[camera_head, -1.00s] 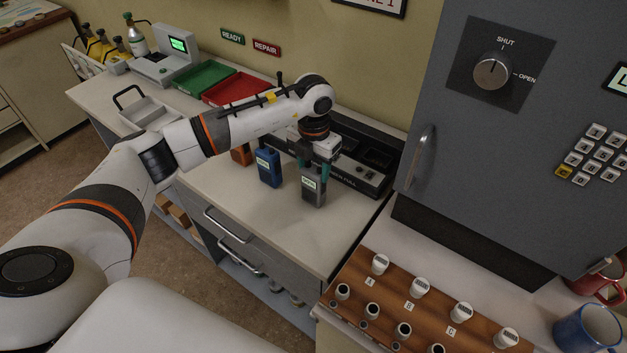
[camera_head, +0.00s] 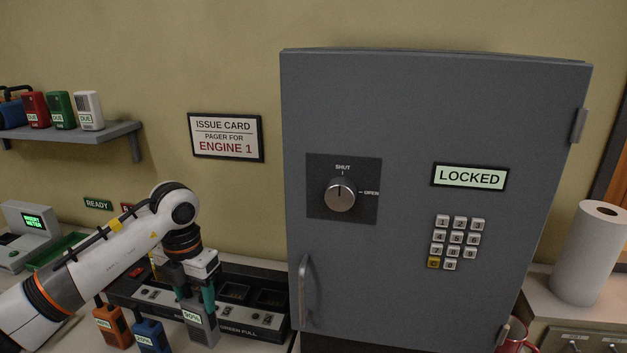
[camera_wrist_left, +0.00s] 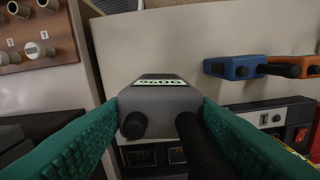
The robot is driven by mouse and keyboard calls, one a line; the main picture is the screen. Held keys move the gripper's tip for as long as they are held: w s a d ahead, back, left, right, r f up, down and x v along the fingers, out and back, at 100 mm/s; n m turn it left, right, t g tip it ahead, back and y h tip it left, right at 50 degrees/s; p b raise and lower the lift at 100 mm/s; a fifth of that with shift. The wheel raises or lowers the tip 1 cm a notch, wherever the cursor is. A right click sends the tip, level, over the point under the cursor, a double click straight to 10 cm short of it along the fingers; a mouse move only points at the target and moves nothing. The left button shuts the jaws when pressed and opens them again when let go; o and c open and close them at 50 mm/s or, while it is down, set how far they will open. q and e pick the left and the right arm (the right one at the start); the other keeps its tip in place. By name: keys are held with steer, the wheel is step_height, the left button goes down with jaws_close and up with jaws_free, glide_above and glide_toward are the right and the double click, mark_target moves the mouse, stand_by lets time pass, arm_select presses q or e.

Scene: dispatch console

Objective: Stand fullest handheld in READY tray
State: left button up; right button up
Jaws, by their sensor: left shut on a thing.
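My left gripper (camera_head: 195,290) is shut on the grey handheld (camera_head: 203,328), which stands upright between its green fingers. In the left wrist view the grey handheld (camera_wrist_left: 160,100) sits between both fingers. I cannot tell whether its base touches the counter. An orange handheld (camera_head: 112,328) and a blue handheld (camera_head: 150,338) stand to its left; their labels are too small to read surely. The green tray (camera_head: 50,254) lies at far left near the READY sign (camera_head: 97,203), partly hidden by my arm. My right gripper is out of view.
The black charger bank (camera_head: 250,317) stands behind the grey handheld. A grey meter (camera_head: 30,232) is beside the green tray. The locked grey cabinet (camera_head: 400,120) rises to the right. A shelf (camera_head: 75,134) with several devices hangs at upper left.

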arm_select(q)
steer(key=shift+s+d+f+m, duration=0.25)
steer(key=shift+s+m, duration=0.1)
steer(key=shift+m, duration=0.55)
steer(key=s+d+f+m, duration=0.3)
steer(key=s+m, duration=0.5)
steer(key=m, duration=0.7)
steer(key=s+d+f+m, duration=0.3)
steer(key=s+m, duration=0.4)
steer(key=m, duration=0.9)
steer(key=shift+s+d+f, duration=0.15)
steer(key=shift+s+f, duration=0.2)
steer(key=shift+f, duration=0.15)
